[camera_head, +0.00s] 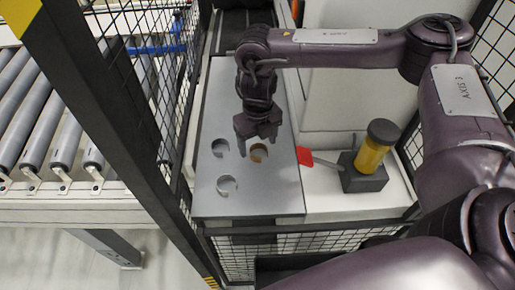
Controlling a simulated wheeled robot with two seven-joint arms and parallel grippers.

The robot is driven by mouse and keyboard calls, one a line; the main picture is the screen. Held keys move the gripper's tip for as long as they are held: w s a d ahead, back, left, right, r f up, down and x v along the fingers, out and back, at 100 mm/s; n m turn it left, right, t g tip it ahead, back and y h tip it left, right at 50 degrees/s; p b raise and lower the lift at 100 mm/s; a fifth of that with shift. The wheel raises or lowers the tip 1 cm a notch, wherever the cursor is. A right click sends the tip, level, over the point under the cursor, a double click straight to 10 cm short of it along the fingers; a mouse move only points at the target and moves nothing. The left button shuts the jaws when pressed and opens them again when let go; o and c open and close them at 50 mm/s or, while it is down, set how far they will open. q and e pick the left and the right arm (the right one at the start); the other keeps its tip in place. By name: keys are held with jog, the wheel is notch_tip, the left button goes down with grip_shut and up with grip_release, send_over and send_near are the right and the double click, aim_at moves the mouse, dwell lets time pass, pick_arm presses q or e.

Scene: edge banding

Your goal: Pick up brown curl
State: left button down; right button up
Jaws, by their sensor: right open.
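The brown curl (258,153) sits in a round recess of the grey table panel (250,205). It is small, and part of it is close to the gripper's fingers in the picture. My right gripper (257,145) comes in from above with its fingers pointing down over the recess. It is open, with its fingertips around or just above the curl; I cannot tell whether they touch it. My left gripper is not in view.
Two pale curls lie in round recesses, one to the left (220,148) and one below (227,186). A yellow bottle with a dark cap (371,155) stands in a dark block at right, near a red-tipped tool (305,156). Black mesh fencing (145,70) borders the panel; a roller conveyor (45,125) lies beyond.

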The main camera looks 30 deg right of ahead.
jog(key=shift+f, duration=1.05)
jog(key=c, duration=1)
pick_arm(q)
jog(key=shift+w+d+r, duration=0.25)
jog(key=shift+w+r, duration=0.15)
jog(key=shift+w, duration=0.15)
pick_arm(e)
jog(key=shift+c, duration=0.2)
jog(key=shift+r, duration=0.15)
